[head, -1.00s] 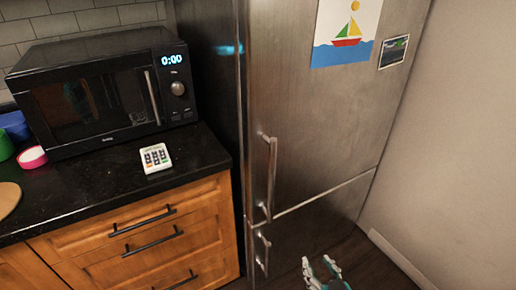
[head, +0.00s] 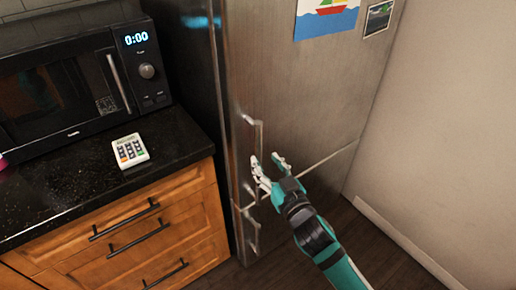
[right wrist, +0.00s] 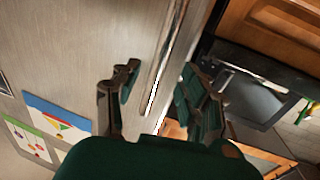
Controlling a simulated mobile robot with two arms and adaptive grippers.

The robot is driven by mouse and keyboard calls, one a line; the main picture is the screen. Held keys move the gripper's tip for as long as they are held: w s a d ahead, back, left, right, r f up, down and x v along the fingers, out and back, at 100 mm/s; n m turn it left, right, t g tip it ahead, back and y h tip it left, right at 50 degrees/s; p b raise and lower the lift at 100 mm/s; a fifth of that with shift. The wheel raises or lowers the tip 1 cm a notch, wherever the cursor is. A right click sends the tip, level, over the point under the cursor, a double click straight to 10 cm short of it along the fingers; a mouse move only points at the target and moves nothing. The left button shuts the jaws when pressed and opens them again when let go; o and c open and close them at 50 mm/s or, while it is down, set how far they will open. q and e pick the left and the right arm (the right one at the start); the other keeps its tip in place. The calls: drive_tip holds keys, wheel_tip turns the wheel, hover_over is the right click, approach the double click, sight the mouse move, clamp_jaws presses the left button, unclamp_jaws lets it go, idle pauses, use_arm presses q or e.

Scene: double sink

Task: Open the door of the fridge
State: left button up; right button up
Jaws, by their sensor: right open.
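The tall steel fridge (head: 310,100) stands at the centre with its doors shut. Its upper door has a vertical bar handle (head: 259,135) near the left edge. My right gripper (head: 265,159) is open and empty, with its fingers at the lower part of this handle. In the right wrist view the handle (right wrist: 167,55) runs between the two spread fingers (right wrist: 158,72). I cannot tell whether a finger touches it. A lower door handle (head: 252,232) sits below the gripper. My left gripper is not in view.
A black counter (head: 65,195) with a microwave (head: 75,85) and a white keypad device (head: 130,151) is left of the fridge. Wooden drawers (head: 130,225) are below. A bare wall (head: 450,130) stands close on the right. Dark floor lies before the fridge.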

sight(260, 154)
drive_tip(key=x, duration=0.5)
drive_tip(key=shift+w+a, duration=0.15)
drive_tip(key=shift+w, duration=0.2)
clamp_jaws()
drive_tip(key=shift+f, duration=0.1)
idle(0.4)
